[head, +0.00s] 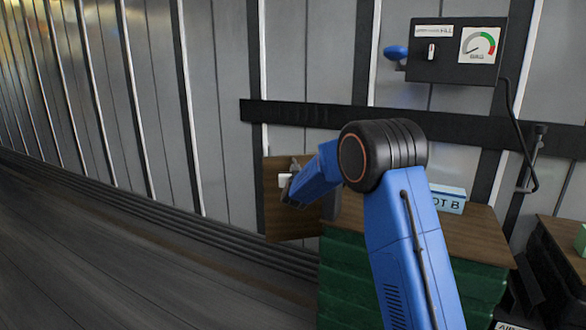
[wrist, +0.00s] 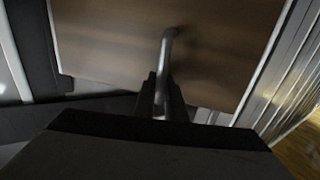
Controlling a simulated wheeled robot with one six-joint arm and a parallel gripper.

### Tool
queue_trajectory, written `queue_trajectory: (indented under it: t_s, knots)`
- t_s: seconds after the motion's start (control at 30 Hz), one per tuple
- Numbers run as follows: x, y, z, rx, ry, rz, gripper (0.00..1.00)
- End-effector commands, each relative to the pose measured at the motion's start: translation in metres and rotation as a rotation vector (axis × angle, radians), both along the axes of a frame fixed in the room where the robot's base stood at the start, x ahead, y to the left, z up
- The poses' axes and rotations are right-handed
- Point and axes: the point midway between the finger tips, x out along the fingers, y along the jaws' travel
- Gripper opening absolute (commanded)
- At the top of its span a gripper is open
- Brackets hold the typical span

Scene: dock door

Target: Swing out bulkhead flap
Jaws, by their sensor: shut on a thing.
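The bulkhead flap (head: 283,224) is a brown wooden panel by the grey ribbed wall, left of my arm in the head view. It fills much of the wrist view (wrist: 110,45) as a wood-grained board. Its bent metal handle (wrist: 167,48) stands out from the board. My gripper (wrist: 161,98) is shut on this handle, and the fingers hide its lower end. In the head view my gripper (head: 290,183) is at the panel's face, partly hidden by my own arm. A small white piece shows beside it. How far the flap stands out is hard to tell.
A green crate (head: 345,275) with a brown top stands right of the flap, with a blue-white box (head: 448,198) on it. A black gauge box (head: 455,50) and a dark rail (head: 300,112) are on the wall. The floor (head: 120,260) at left is clear.

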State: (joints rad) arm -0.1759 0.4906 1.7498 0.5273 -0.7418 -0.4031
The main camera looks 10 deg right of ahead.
Motion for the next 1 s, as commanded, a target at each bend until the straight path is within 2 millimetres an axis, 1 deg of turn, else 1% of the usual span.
queue_trajectory:
  t_s: [0.03, 0.2, 0.4, 0.6, 0.97, 1.0]
  knots:
    - [-0.009, -0.004, 0.001, 0.002, 0.001, -0.003, 0.0]
    - [-0.03, -0.012, 0.001, 0.001, 0.0, -0.003, 0.0]
    - [-0.043, -0.019, 0.001, 0.002, 0.0, -0.005, 0.0]
    - [-0.048, -0.023, 0.0, 0.002, 0.0, -0.006, 0.0]
    - [-0.048, -0.024, 0.001, 0.003, -0.001, -0.007, 0.0]
    - [-0.048, -0.024, 0.001, 0.003, -0.001, -0.007, 0.18]
